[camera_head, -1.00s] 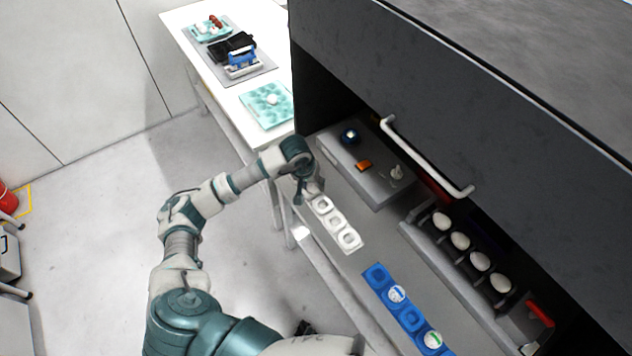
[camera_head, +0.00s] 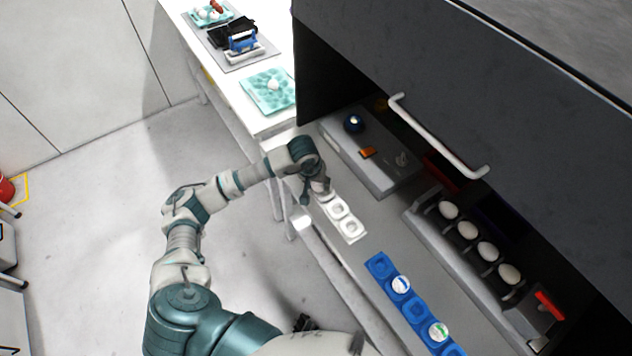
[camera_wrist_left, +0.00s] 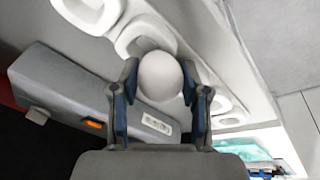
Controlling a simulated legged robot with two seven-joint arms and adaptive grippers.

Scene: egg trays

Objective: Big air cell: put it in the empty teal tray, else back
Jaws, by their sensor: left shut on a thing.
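My left gripper (camera_head: 319,190) is over the far end of the white cup strip (camera_head: 351,231). In the left wrist view, the fingers (camera_wrist_left: 160,80) are shut on a white egg (camera_wrist_left: 160,75), one on each side. The egg is in front of the white cups there; I cannot tell whether it touches one. A teal tray (camera_head: 252,96) lies on the white table at the back, with one white egg (camera_head: 273,84) in it. A second teal tray (camera_head: 226,18) farther back holds eggs and a brown item. My right gripper is not in view.
A grey box (camera_head: 375,175) with a blue round part and an orange switch (camera_head: 367,152) stands beside the strip. Several eggs (camera_head: 468,230) sit in a rack under the dark hood with a white handle (camera_head: 440,140). A blue strip (camera_head: 414,312) with round labelled discs lies in front.

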